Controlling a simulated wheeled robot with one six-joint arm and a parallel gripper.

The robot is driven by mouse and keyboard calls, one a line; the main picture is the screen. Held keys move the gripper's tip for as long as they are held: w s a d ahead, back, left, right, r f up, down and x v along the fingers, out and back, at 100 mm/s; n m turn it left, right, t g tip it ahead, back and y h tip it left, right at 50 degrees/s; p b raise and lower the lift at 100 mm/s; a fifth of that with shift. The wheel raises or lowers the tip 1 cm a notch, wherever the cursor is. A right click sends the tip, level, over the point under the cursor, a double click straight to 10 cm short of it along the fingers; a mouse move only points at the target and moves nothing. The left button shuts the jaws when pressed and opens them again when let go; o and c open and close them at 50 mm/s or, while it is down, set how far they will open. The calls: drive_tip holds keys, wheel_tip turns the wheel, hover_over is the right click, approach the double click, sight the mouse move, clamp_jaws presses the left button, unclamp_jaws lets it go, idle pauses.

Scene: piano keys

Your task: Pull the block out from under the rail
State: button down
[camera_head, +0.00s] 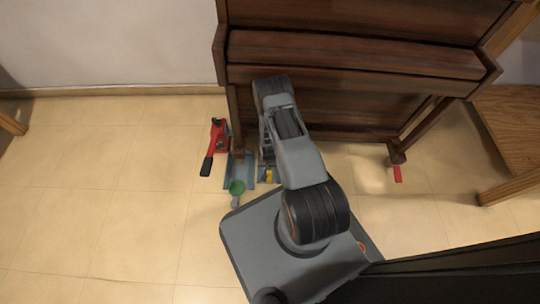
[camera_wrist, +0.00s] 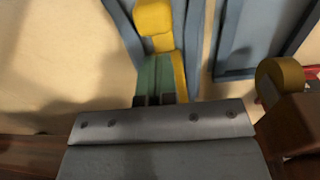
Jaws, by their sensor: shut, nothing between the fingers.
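A yellow block (camera_wrist: 153,17) lies between blue-grey strips in the wrist view. A small yellow patch (camera_head: 269,176) also shows beside my arm in the head view. A green piece (camera_wrist: 154,76) and a thin yellow strip (camera_wrist: 179,76) lie between the block and my gripper. My gripper (camera_wrist: 154,100) shows as two dark tips close together, shut and empty, just short of the green piece. I cannot tell whether they touch it. My arm hides most of the gripper in the head view. Which part is the rail is not clear; the piano's lower edge is partly hidden.
A brown upright piano (camera_head: 350,55) stands against the wall. A blue tray-like piece (camera_head: 230,168) lies by its left leg, with a green round thing (camera_head: 236,187) in front. A red tool (camera_head: 218,133) with a black handle lies left. The left floor (camera_head: 90,200) is clear.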

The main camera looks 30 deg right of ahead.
wheel_tip(320, 180, up, 9)
drive_tip(key=p, duration=0.6)
drive_tip(key=shift+f, duration=0.1)
